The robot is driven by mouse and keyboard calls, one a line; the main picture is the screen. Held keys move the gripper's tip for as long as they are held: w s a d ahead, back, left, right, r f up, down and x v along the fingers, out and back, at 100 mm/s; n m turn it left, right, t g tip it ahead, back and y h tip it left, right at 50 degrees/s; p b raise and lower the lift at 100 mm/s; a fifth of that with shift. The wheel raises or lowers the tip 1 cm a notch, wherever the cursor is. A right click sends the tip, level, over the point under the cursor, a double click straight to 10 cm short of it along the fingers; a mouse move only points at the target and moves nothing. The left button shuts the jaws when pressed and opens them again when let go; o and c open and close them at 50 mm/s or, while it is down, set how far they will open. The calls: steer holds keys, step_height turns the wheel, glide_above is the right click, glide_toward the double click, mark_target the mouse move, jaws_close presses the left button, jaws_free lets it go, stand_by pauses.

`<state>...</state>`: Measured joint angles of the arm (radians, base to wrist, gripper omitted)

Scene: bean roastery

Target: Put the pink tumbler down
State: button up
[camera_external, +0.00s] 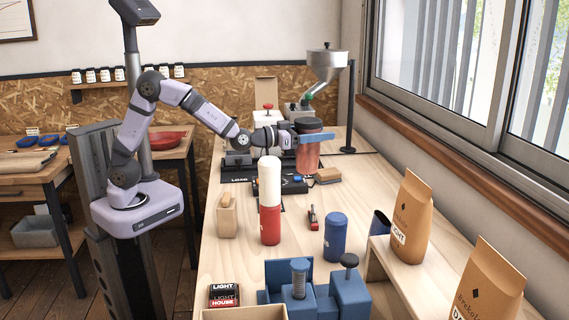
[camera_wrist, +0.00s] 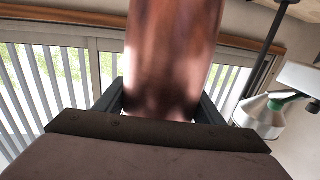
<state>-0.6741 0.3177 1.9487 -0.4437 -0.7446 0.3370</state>
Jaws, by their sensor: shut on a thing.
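The pink tumbler (camera_external: 308,157) is upright, a translucent reddish-pink cylinder with a dark top, toward the back of the wooden table.
A scale-like black device (camera_external: 292,184) and a small brown block (camera_external: 328,175) lie close below the tumbler. A white-and-red cylinder (camera_external: 270,200) stands nearer the camera. A metal funnel (camera_external: 326,65) is behind. A blue canister (camera_external: 336,237) stands in front. The table's right middle is clear.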

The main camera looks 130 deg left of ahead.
step_height(320, 180, down, 12)
steer(key=p, duration=0.1)
stand_by(1.0)
steer(key=shift+f, duration=0.2)
steer(key=o, duration=1.6)
steer(key=shift+r, duration=0.2)
steer(key=b+v, duration=0.2)
steer(key=v, duration=1)
